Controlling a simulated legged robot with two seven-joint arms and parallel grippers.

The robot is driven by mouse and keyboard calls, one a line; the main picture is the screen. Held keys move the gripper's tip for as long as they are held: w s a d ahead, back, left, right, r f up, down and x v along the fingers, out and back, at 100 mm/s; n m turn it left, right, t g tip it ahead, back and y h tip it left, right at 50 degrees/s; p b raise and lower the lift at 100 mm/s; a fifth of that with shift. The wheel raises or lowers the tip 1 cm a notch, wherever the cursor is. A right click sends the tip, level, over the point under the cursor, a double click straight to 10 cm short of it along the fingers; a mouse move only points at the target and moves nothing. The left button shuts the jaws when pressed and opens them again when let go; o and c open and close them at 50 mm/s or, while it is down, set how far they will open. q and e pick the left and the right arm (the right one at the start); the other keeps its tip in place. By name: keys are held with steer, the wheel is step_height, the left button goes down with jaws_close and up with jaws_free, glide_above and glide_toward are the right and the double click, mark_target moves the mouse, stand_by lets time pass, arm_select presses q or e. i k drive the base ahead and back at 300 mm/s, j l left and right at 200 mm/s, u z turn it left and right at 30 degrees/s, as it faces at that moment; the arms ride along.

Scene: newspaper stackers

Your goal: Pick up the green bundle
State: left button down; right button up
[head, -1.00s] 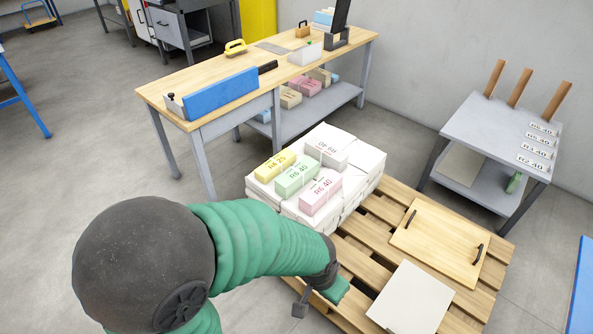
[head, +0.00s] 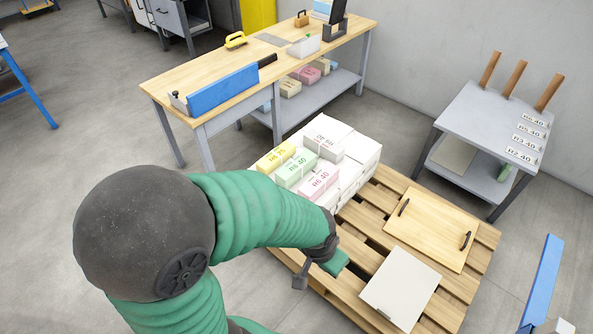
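The green bundle (head: 296,169) is a pale green block with a band and the print "R6.40". It lies on top of the white paper stack (head: 352,172), between a yellow bundle (head: 276,157) on its left and a pink bundle (head: 318,182) on its right. My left arm reaches in from the lower left. My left gripper (head: 318,274) is at its end, in front of and below the stack, over the pallet's near left edge. It is apart from the green bundle. Its finger opening does not show clearly. My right gripper is not in view.
The stack stands on a wooden pallet (head: 352,244) with a handled board (head: 430,228) and a pale sheet (head: 400,286). A workbench (head: 215,82) is behind, with a blue-sided tool. A grey side table (head: 490,125) is at right. A blue panel (head: 541,285) is lower right.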

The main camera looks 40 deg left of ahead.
mark_target(289, 174)
steer(key=k+u, duration=0.35)
steer(key=i+u, duration=0.1)
steer(key=u, duration=0.25)
steer(key=i+l+u, duration=0.1)
steer(key=u, duration=0.2)
steer(key=i+u, duration=0.15)
steer(key=u, duration=0.2)
